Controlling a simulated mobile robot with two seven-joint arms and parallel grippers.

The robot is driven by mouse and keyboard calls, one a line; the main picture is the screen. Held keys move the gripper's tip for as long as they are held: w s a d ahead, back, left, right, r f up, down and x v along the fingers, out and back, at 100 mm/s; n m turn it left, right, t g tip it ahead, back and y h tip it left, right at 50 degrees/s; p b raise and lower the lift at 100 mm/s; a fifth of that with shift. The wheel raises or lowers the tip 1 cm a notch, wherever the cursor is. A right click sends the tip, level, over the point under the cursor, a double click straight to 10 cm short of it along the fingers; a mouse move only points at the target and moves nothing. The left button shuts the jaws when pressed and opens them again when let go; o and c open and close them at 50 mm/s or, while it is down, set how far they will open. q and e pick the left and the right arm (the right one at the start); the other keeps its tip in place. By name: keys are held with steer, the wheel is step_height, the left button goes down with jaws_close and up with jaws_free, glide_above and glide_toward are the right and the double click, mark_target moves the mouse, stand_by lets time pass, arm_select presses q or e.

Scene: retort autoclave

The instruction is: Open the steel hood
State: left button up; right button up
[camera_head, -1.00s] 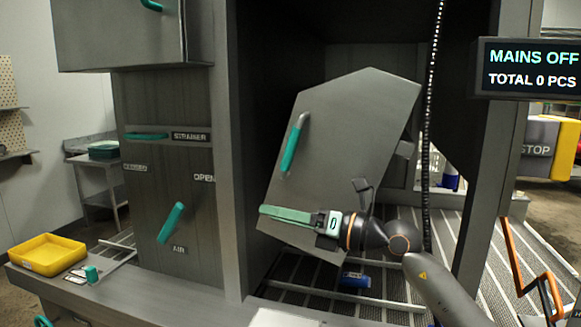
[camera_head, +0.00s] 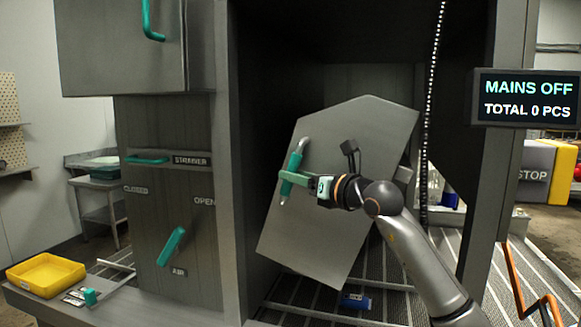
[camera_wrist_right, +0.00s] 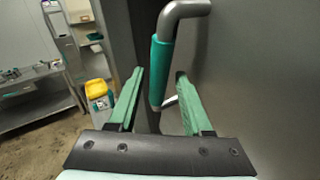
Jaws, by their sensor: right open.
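The steel hood (camera_head: 345,220) is a grey angled panel hanging tilted inside the dark machine bay. Its bar handle with a teal grip (camera_head: 294,166) is on the panel's left part. The handle also shows in the wrist view, where its teal grip (camera_wrist_right: 160,70) stands between the two fingers. My right gripper (camera_head: 285,178) is at the handle's lower part. In the wrist view its green fingers (camera_wrist_right: 157,88) are apart, one on each side of the grip, with gaps visible. My left gripper is not in view.
A grey cabinet (camera_head: 170,215) with teal levers stands left of the bay. A yellow tray (camera_head: 45,274) sits on the ledge at lower left. A chain (camera_head: 430,110) hangs right of the hood. A blue item (camera_head: 356,301) lies on the slatted floor below.

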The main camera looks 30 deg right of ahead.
steer(key=shift+w+a, duration=0.15)
steer(key=shift+w, duration=1.1)
steer(key=shift+c, duration=0.3)
jaws_close()
